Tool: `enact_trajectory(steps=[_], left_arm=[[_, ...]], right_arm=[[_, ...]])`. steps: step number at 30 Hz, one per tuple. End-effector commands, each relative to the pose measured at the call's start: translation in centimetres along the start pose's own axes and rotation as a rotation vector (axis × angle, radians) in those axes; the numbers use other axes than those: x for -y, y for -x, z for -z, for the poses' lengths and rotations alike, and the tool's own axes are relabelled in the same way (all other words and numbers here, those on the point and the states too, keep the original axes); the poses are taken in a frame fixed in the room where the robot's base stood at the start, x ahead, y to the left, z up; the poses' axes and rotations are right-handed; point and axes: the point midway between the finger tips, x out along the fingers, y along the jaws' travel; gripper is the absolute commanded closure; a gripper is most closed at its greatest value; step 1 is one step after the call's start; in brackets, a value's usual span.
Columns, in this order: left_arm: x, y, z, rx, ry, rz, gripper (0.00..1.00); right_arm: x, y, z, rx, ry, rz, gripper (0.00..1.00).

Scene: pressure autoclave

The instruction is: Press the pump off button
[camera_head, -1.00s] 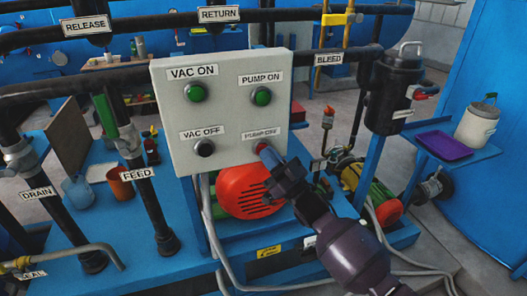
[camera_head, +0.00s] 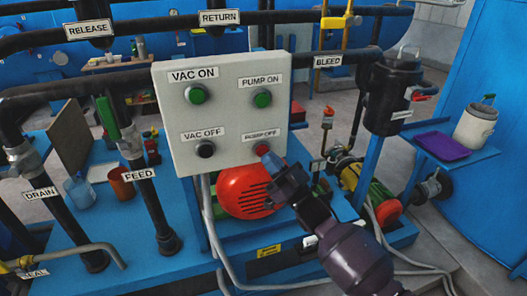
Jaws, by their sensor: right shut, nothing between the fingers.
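The grey control panel (camera_head: 225,120) stands in the middle of the view. It has a green VAC ON button (camera_head: 197,95), a green PUMP ON button (camera_head: 263,99) and a black VAC OFF button (camera_head: 205,149). The PUMP OFF label (camera_head: 262,134) is at the panel's lower right. My right gripper (camera_head: 264,153) is shut and empty, with its tip just below that label. My left gripper is not in view.
Below the panel is a red motor cover (camera_head: 243,192). Black pipes surround the panel, with the FEED pipe (camera_head: 150,200) at left and a black BLEED canister (camera_head: 390,95) at right. A purple tray (camera_head: 442,146) and a white pot (camera_head: 476,126) stand on a blue shelf at right.

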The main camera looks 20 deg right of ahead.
Motion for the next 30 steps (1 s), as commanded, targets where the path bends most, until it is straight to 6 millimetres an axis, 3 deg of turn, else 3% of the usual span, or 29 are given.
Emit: enact_trajectory(steps=[10, 30], left_arm=[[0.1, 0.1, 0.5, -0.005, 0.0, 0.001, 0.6], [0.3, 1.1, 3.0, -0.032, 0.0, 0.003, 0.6]], right_arm=[[0.3, 0.3, 0.4, -0.001, 0.0, 0.0, 1.0], [2.5, 3.5, 2.6, -0.001, 0.0, 0.0, 1.0]])
